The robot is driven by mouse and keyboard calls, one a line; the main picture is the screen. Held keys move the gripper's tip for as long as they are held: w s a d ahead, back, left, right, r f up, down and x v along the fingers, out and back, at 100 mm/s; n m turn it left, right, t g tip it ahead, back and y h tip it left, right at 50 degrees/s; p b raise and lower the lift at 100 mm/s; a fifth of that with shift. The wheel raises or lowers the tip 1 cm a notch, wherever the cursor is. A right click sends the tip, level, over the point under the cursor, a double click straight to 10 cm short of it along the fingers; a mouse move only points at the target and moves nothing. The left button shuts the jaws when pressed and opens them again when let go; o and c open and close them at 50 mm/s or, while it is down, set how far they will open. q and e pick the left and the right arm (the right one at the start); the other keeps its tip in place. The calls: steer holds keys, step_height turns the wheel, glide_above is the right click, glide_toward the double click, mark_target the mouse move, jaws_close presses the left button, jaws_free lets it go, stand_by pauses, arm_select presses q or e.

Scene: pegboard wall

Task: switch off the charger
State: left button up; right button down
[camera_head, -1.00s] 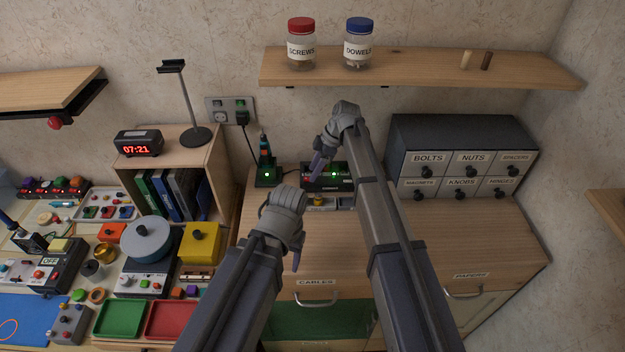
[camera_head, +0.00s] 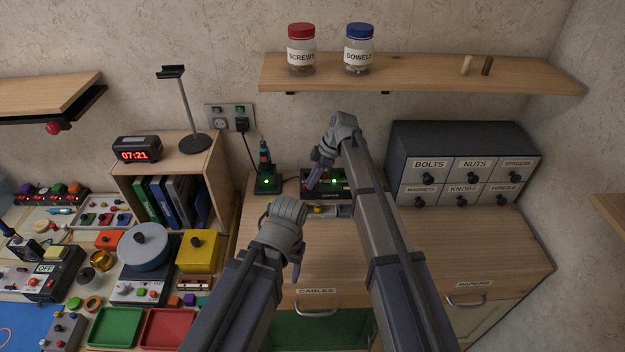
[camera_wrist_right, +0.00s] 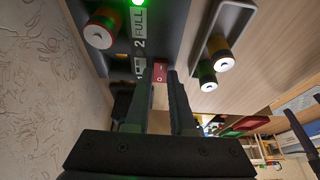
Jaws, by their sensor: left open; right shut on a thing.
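The charger (camera_head: 340,187) is a black box with a lit green light, on the wooden cabinet top against the wall. In the right wrist view the charger (camera_wrist_right: 158,30) shows a green light, a "FULL" label and a battery (camera_wrist_right: 101,29). A small red switch (camera_wrist_right: 160,72) marked with a 0 sits at its edge. My right gripper (camera_head: 313,181) is at the charger's left part; in the wrist view its fingertips (camera_wrist_right: 160,79) are closed about the red switch. My left gripper (camera_head: 295,272) is open and empty above the cabinet's front, apart from the charger.
A tray with batteries (camera_wrist_right: 222,58) lies just before the charger. A black dock (camera_head: 268,186) with a tool and green light stands left of it. A labelled drawer unit (camera_head: 408,150) stands right; a shelf (camera_head: 420,75) with jars hangs above. The cabinet top's right front is clear.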

steer(key=shift+a+r+h+p, duration=0.25)
steer(key=shift+h+p, duration=0.15)
steer(key=shift+p, duration=0.1)
steer(key=shift+a+f+h+p, duration=0.15)
steer(key=shift+h+p, duration=0.15)
steer(key=shift+h, duration=0.7)
steer(key=c, duration=0.8)
jaws_free()
steer(key=shift+o, duration=0.2)
step_height(320, 180, up, 8)
steer(key=d+p, duration=0.1)
steer(key=p, duration=0.6)
steer(key=shift+p, duration=0.4)
